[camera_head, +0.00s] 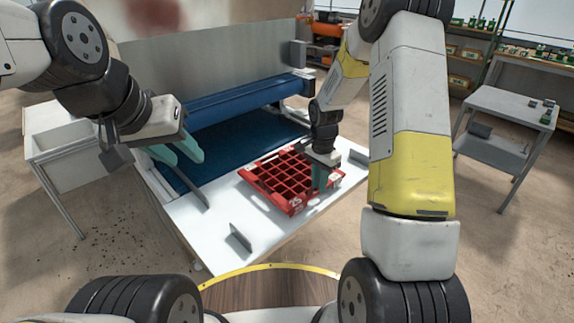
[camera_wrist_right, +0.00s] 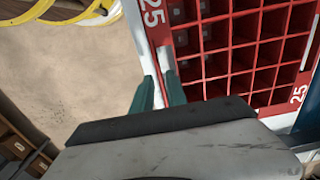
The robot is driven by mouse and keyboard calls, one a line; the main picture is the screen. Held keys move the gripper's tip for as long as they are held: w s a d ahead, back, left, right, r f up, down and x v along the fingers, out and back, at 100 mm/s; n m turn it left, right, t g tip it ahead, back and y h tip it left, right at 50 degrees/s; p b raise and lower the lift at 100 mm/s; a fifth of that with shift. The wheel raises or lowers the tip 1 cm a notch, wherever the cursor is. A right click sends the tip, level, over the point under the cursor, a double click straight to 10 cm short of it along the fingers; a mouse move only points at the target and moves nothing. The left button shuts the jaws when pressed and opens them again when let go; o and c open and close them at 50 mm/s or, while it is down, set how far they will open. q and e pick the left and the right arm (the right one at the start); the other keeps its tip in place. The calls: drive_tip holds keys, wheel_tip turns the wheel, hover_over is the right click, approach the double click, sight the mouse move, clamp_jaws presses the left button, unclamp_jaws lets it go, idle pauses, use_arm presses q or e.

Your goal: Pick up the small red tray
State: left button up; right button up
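The small red tray (camera_head: 295,212) is a square grid of cells with "25" printed on its rim. It lies on the white table top in front of the blue conveyor. It also shows in the right wrist view (camera_wrist_right: 240,112). My right gripper (camera_head: 320,188) points down at the tray's near right side. In the right wrist view its green fingers (camera_wrist_right: 161,88) lie on either side of the tray's edge wall. Whether they press on it cannot be seen. My left gripper (camera_head: 181,153) is open and empty above the table's left part, apart from the tray.
The blue conveyor (camera_head: 235,140) lies behind the tray with a roller bar over it. Small upright metal plates (camera_head: 238,238) stand on the white table (camera_head: 207,238). A grey side table (camera_head: 512,106) stands at the right. Shelves stand behind it.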

wheel_tip(320, 180, down, 4)
drive_tip(key=shift+s+a+r, duration=0.15)
clamp_jaws()
drive_tip(key=shift+r, duration=0.15)
